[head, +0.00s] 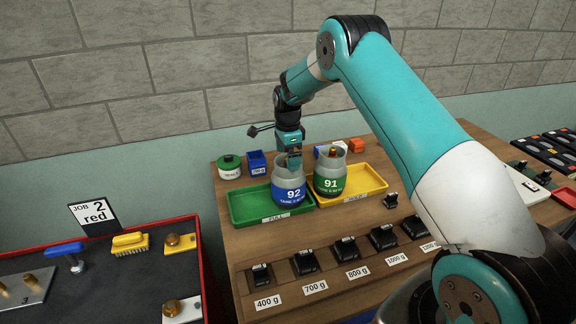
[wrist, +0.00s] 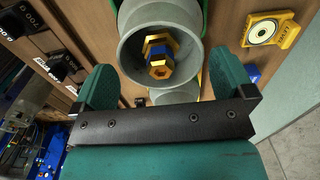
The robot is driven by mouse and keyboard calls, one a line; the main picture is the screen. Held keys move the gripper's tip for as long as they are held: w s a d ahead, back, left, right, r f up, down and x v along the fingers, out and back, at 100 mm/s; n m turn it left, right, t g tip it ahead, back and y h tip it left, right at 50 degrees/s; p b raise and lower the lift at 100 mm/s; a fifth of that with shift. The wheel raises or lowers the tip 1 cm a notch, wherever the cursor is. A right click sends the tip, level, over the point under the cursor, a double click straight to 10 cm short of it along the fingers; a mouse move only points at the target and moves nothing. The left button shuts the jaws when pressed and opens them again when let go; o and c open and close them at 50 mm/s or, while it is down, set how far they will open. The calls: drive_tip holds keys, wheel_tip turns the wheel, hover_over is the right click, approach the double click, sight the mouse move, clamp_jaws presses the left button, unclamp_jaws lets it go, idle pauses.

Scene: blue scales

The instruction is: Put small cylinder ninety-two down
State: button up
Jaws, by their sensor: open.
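Small cylinder 92 (head: 289,192), grey with a blue label band, looks upright in the left part of the bench, in the green tray (head: 243,207). My gripper (head: 292,160) is at its top in the head view. In the wrist view my gripper (wrist: 166,75) is open, its two teal fingers apart on either side of a grey collar (wrist: 133,50) with a blue and brass valve (wrist: 158,58) inside. The fingers show no clear contact with the collar. The exact contact of the cylinder's base with the tray is hard to see.
Cylinder 91 (head: 329,181), with a green label, stands close to the right of 92, by the yellow tray (head: 366,183). A green-lidded pot (head: 230,167) and a blue box (head: 257,162) stand behind. Black weights (head: 305,262) line the bench front.

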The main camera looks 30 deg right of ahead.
wheel_tip(320, 180, up, 9)
drive_tip(key=b, duration=0.3)
drive_tip(key=shift+a+f, duration=0.1)
drive_tip(key=s+a+r+n+y, duration=0.1)
drive_tip(key=s+a+r+n, duration=0.7)
drive_tip(key=s+a+n, duration=0.3)
drive_tip(key=s+a+n+y, duration=0.1)
drive_tip(key=s+a+n, duration=0.2)
drive_tip(key=s, duration=0.6)
drive_tip(key=s+a+n+y, duration=0.1)
drive_tip(key=s+a+n, duration=0.3)
drive_tip(key=s+n, duration=0.4)
drive_tip(key=s+a+n+y, duration=0.1)
drive_tip(key=s+a+n, duration=0.3)
drive_tip(key=s, duration=0.8)
drive_tip(key=shift+r+n, duration=0.35)
drive_tip(key=shift+n, duration=0.35)
drive_tip(key=shift+s+a, duration=0.1)
